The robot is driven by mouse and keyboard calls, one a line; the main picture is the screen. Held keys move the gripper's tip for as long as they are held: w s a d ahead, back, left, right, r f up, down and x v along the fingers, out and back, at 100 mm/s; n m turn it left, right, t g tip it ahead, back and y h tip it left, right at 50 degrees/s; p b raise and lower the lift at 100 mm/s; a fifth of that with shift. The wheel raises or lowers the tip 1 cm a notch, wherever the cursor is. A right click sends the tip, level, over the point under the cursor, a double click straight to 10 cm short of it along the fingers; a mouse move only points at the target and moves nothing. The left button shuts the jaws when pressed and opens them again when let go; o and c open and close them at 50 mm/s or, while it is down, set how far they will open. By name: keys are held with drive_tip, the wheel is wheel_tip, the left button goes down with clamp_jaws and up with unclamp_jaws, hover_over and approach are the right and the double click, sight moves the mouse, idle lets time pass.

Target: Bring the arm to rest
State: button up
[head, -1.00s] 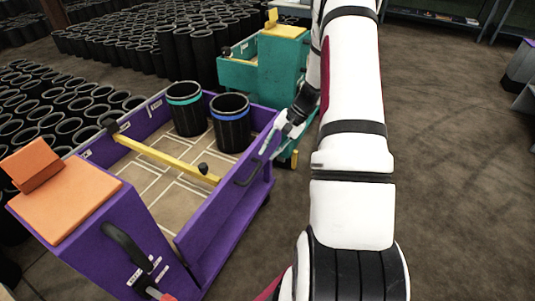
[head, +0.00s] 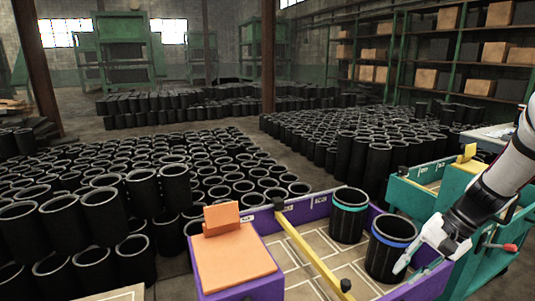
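My arm (head: 495,190) comes in from the right edge in the head view, reaching down and left. My gripper (head: 412,258) is at its end, close to the blue-banded sleeve (head: 385,262) and over the right side of the purple cart (head: 312,208). The picture does not show clearly how far its fingers are apart. I see nothing hanging from it. The blue-banded sleeve stands upright in the cart. A teal-banded sleeve (head: 347,222) stands upright to its left and farther back.
A yellow bar (head: 305,248) crosses the cart, and an orange block (head: 222,217) sits on its orange-topped end. A teal cart (head: 410,197) stands behind my gripper. Several black sleeves (head: 140,190) crowd the floor at left and behind. Shelves (head: 440,50) line the back right.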

drive_tip(key=s+a+r+n+g+h, duration=0.15)
drive_tip(key=s+a+r+n, duration=0.35)
drive_tip(key=s+a+r, duration=0.75)
drive_tip(key=s+a+r+n+t+h, duration=0.1)
drive_tip(key=s+a+n+h, duration=0.1)
drive_tip(key=s, duration=0.6)
drive_tip(key=s+a+n+t+h, duration=0.1)
drive_tip(key=s+a+n+h, duration=0.1)
drive_tip(key=s, duration=0.5)
wheel_tip(320, 180, up, 16)
drive_tip(key=t+p, duration=0.2)
drive_tip(key=p, duration=1.2)
drive_tip(key=shift+w, duration=0.15)
